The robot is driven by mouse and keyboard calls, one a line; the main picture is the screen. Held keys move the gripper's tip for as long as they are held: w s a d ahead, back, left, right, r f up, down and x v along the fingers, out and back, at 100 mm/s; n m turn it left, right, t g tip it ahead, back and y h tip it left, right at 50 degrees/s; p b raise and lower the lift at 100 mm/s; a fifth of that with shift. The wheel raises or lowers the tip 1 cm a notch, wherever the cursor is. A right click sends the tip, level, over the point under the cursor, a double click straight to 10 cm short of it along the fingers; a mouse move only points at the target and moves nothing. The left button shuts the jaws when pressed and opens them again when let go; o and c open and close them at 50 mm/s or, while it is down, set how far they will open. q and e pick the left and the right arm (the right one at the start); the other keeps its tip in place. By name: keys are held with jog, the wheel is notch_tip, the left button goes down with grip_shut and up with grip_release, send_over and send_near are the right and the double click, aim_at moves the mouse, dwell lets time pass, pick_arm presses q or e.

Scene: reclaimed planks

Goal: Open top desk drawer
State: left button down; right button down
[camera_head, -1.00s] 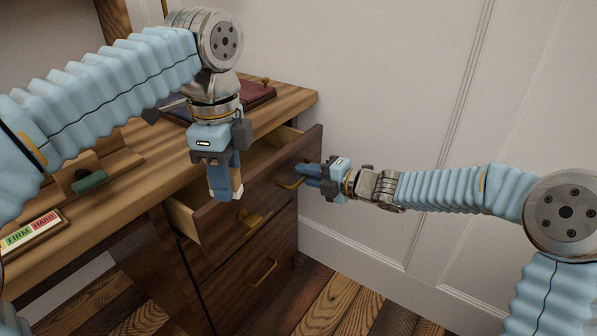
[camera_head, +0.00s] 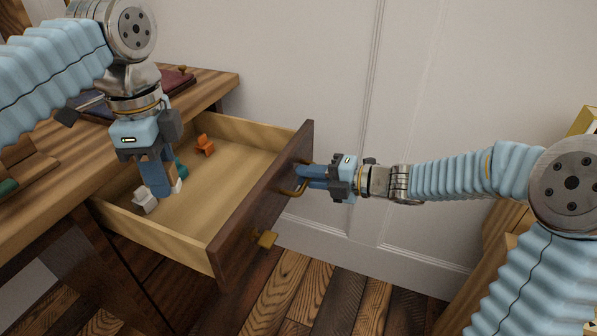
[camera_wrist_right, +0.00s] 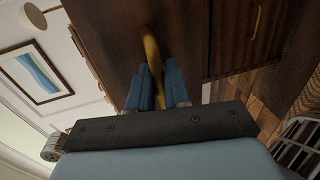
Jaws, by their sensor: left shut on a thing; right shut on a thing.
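The top desk drawer (camera_head: 262,208) is pulled far out, its light wooden inside exposed. My right gripper (camera_head: 303,176) is shut on its brass handle (camera_head: 292,192) at the right end of the dark front. In the right wrist view, the brass handle (camera_wrist_right: 152,60) runs between my right gripper's blue fingers (camera_wrist_right: 158,88). My left gripper (camera_head: 158,182) points down over the open drawer, shut on a small pale object (camera_head: 177,186) that its fingers mostly hide. Whether this object touches the drawer floor I cannot tell.
The drawer holds an orange item (camera_head: 204,145), a white item (camera_head: 145,200) and a partly hidden teal item (camera_head: 181,168). Dark red and blue flat items lie on the desktop (camera_head: 215,88). A panelled wall (camera_head: 310,60) stands behind. A brass fitting (camera_head: 266,239) shows below the drawer front.

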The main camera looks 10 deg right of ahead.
jog(key=shift+d, duration=0.1)
jog(key=c, duration=1.3)
grip_release()
jog(key=v, duration=1.2)
jog(key=shift+p, duration=0.35)
jog(key=shift+f, duration=0.1)
